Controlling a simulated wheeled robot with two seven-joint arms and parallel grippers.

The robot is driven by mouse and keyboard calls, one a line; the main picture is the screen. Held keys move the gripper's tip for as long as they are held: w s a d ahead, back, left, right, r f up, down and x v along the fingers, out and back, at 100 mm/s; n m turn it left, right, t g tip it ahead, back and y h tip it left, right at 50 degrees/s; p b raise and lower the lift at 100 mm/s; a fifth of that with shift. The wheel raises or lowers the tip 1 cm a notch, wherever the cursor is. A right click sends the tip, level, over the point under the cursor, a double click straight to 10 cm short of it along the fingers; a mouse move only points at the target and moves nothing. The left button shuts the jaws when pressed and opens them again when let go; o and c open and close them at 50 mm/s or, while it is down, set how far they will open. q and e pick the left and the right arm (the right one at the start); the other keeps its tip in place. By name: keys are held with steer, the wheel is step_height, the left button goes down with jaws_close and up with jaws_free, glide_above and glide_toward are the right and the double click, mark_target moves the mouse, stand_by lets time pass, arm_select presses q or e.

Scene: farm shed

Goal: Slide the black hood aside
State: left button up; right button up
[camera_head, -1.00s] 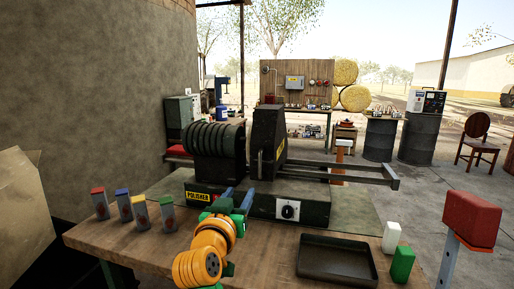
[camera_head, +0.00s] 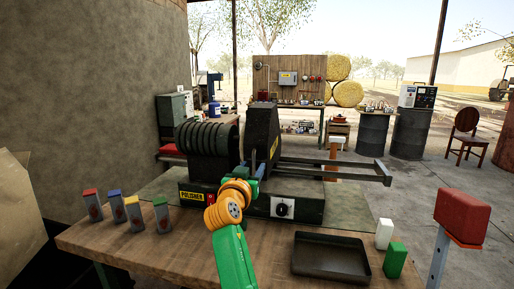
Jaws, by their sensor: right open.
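The black hood (camera_head: 262,130) is a tall dark block on top of the polisher (camera_head: 233,199), in the middle of the view. It stands just right of a dark ribbed stack (camera_head: 203,150). Two long rails (camera_head: 335,163) run from the hood's side out to the right. My right gripper (camera_head: 257,170) has blue fingers and is open, at the lower front of the hood. Whether its fingers touch the hood I cannot tell. My orange wrist hides part of the polisher's front. My left gripper is not in view.
A dark tray (camera_head: 330,270) lies on the wooden table (camera_head: 180,250). White (camera_head: 384,234) and green (camera_head: 395,260) blocks stand to its right. Several small coloured-top blocks (camera_head: 132,213) stand at the left. A red box on a post (camera_head: 462,215) is at the far right.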

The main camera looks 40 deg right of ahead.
jaws_close()
steer(key=shift+s+d+p, duration=0.25)
steer(key=shift+s+p, duration=0.05)
steer(key=shift+p, duration=0.05)
steer(key=s+d+p, duration=0.6)
steer(key=s+d, duration=0.3)
steer(key=s, duration=0.2)
steer(key=shift+d, duration=0.15)
jaws_free()
steer(key=shift+w, duration=0.1)
